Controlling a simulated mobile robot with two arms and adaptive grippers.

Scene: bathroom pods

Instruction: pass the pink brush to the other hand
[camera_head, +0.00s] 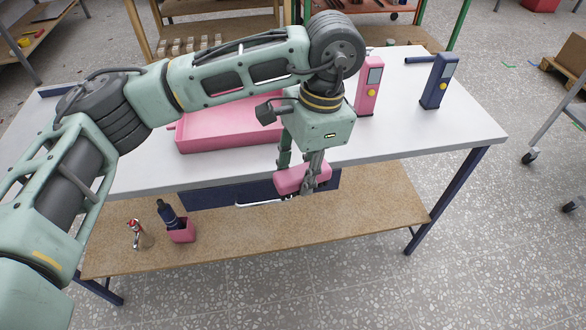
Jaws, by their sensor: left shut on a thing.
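My left gripper (306,177) is shut on the pink brush (289,182), which shows as a pink block between and behind the fingers. The brush is held in front of the white table's front edge. The fingers point down and hide part of it, and I cannot make out bristles or a handle. My left arm reaches in from the left across the table. My right gripper is not in view.
On the white table (420,140) stand a pink tray (215,143), partly behind my arm, a pink device (368,88) and a blue device (438,82). The lower shelf (340,225) holds a pink cup (181,232) with a dark bottle and a small red-topped bottle (138,234). The table's right end is clear.

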